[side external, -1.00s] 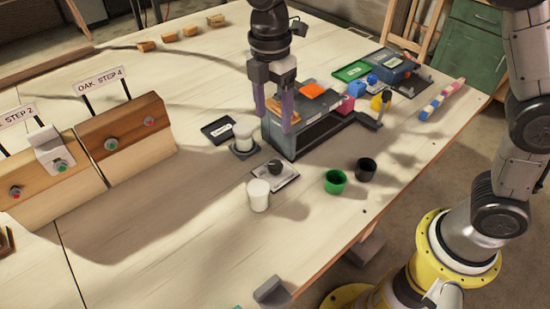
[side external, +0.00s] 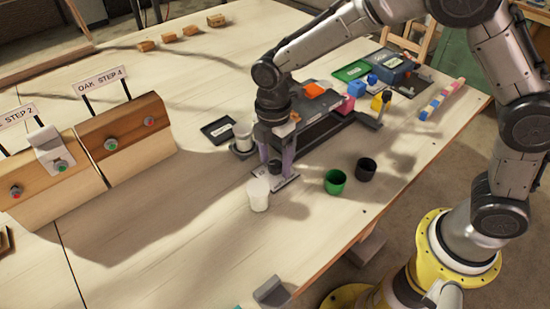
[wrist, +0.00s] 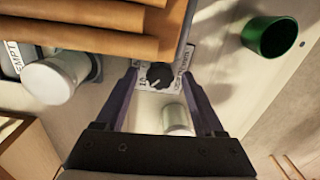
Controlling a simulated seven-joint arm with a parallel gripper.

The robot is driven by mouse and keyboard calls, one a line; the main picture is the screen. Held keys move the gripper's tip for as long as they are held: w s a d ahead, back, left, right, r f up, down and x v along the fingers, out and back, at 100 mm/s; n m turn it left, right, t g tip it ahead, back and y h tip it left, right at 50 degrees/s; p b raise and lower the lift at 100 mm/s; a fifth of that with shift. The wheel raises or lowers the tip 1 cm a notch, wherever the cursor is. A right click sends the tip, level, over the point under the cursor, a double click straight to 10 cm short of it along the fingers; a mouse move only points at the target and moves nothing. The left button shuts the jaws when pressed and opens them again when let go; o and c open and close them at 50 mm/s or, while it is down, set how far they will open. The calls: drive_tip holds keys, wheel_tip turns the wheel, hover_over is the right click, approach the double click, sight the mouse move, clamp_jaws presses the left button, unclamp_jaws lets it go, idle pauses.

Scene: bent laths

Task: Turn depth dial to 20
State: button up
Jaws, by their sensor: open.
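The depth dial is a black knob (wrist: 160,75) on a pale plate with printed marks (wrist: 178,62). In the wrist view it sits between and just beyond the fingertips of my gripper (wrist: 160,78). In the side view the knob (side external: 275,168) shows between the two purple-grey fingers of my gripper (side external: 275,165), which point down over the plate (side external: 287,181). My gripper is open, with a finger on each side of the knob. I cannot tell whether either finger touches it. The printed numbers are too small to read.
A white cup (side external: 259,195) stands close in front of the plate. A white-topped jar (side external: 243,137) is to the left. A dark machine (side external: 315,130) stands right behind. Green (side external: 335,182) and black (side external: 366,169) cups are to the right. The table at front left is clear.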

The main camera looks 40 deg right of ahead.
clamp_jaws()
idle(0.3)
drive_tip(key=shift+m, duration=0.3)
drive_tip(key=m, duration=0.4)
drive_tip(key=shift+r+m, duration=0.1)
drive_tip(key=shift+m, duration=0.2)
drive_tip(key=m, duration=0.9)
drive_tip(key=shift+m, duration=0.4)
drive_tip(key=m, duration=0.4)
drive_tip(key=shift+m, duration=0.3)
